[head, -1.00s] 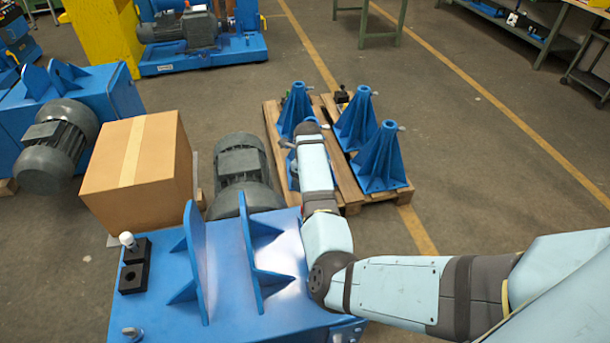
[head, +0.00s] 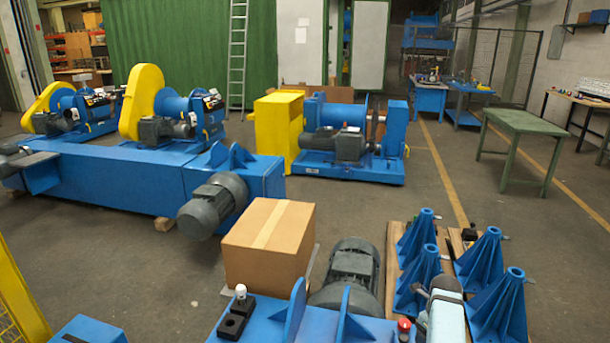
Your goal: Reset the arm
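One of my arms shows in the head view as a pale blue and dark grey link (head: 446,318) at the bottom, right of centre. It reaches up beside the blue stands on the pallet. Its fingers cannot be made out, so I cannot tell whether that gripper is open or shut. It is my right arm, as it came in from the right earlier. My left arm and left gripper are not in view.
A blue machine frame (head: 262,325) with a black block (head: 236,317) is at the bottom. A cardboard box (head: 268,245), grey motor (head: 350,268) and several blue stands (head: 485,258) stand close by. A green table (head: 523,125) is farther right. Open floor lies between.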

